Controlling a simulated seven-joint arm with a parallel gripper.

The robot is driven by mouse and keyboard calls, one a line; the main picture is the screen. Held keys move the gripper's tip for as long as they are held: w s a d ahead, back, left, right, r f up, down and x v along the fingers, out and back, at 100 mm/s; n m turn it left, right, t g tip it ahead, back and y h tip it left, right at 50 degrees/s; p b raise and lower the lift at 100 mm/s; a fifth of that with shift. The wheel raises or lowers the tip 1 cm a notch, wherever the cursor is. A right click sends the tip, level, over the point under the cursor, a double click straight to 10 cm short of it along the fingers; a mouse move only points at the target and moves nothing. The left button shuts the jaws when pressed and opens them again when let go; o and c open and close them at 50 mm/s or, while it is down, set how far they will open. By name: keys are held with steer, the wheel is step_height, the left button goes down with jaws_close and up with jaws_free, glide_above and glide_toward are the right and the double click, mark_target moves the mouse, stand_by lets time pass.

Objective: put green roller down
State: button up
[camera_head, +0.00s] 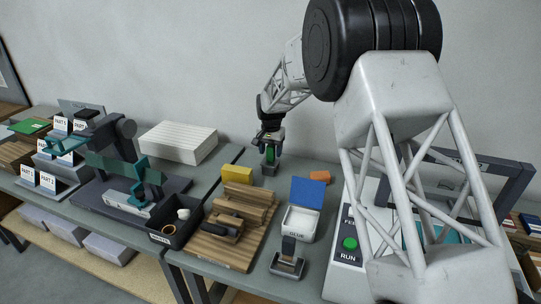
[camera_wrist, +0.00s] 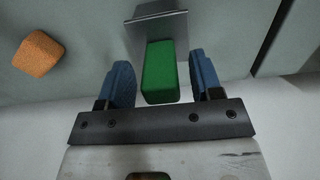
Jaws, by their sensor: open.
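The green roller (camera_wrist: 160,72) is a green block-like piece between my gripper's two blue fingers in the wrist view. A gap shows on each side of it. It sits against a grey metal piece (camera_wrist: 158,27), which looks like a small stand. My gripper (camera_wrist: 163,82) is open around the roller. In the head view the green roller (camera_head: 270,154) is small and stands upright below my gripper (camera_head: 269,141) at the back of the table, on a grey base (camera_head: 269,169).
A yellow block (camera_head: 237,174) lies left of the roller and an orange block (camera_head: 320,175) lies right. The orange block also shows in the wrist view (camera_wrist: 38,52). A blue-lidded white box (camera_head: 301,220) and a wooden rack (camera_head: 226,246) stand in front. The wall is close behind.

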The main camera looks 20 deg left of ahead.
step_height(320, 180, up, 11)
steer(key=shift+w+f, duration=0.15)
stand_by(0.8)
